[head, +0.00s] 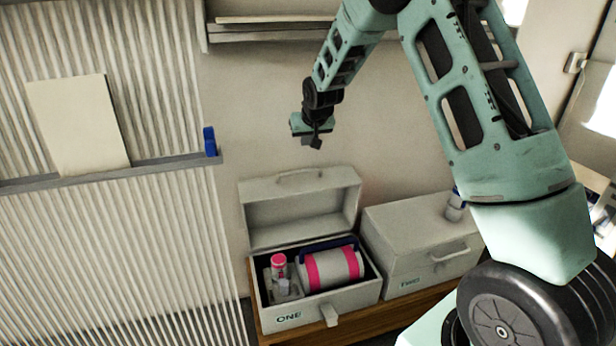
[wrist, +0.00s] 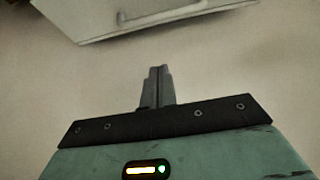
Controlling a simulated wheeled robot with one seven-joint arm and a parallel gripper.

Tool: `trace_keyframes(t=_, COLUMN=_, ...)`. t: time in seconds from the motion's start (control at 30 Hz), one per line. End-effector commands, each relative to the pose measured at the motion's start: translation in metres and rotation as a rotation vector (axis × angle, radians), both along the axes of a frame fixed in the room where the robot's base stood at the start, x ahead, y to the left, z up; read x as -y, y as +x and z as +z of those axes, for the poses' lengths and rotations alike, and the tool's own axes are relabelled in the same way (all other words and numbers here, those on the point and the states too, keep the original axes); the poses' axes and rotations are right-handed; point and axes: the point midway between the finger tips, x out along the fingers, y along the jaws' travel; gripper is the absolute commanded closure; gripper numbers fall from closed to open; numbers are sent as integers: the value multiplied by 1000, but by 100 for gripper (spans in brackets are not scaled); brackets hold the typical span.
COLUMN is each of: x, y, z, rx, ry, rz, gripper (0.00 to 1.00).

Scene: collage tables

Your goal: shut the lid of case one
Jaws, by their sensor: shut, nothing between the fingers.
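Case one (head: 286,319) is a grey-white box marked ONE on a wooden surface. Its lid (head: 302,207) is open, standing up at the back with a handle on top. Inside the case lie a white cylinder with pink bands (head: 333,269) and a clear bottle with a pink cap (head: 279,268). My gripper (head: 313,143) is shut and empty, in the air above and behind the raised lid, apart from it. In the wrist view my gripper (wrist: 157,72) points over a pale surface, with a white panel with a handle (wrist: 125,22), likely the lid, at the top.
Case two (head: 412,270), marked TWO, stands shut just right of case one, with a small white and blue item (head: 455,207) on top. The wooden bench (head: 320,335) carries both cases. A shelf (head: 260,30) is on the wall above, and a corrugated panel with a ledge (head: 170,165) is at left.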

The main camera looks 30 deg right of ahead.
Motion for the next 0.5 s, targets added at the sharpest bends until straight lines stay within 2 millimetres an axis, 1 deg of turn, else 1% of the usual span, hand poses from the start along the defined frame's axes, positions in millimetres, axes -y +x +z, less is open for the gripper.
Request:
trace_keyframes(t=0.03, x=10, y=4, z=-7, rx=10, ry=-6, rz=-14, gripper=100)
trace_keyframes(t=0.1, x=17, y=7, z=-9, rx=16, ry=-11, rz=-22, gripper=100)
trace_keyframes(t=0.17, x=19, y=10, z=-12, rx=16, ry=-12, rz=-23, gripper=100)
trace_keyframes(t=0.27, x=20, y=17, z=-22, rx=14, ry=-11, rz=-23, gripper=100)
trace_keyframes(t=0.5, x=27, y=42, z=-58, rx=15, ry=-11, rz=-22, gripper=100)
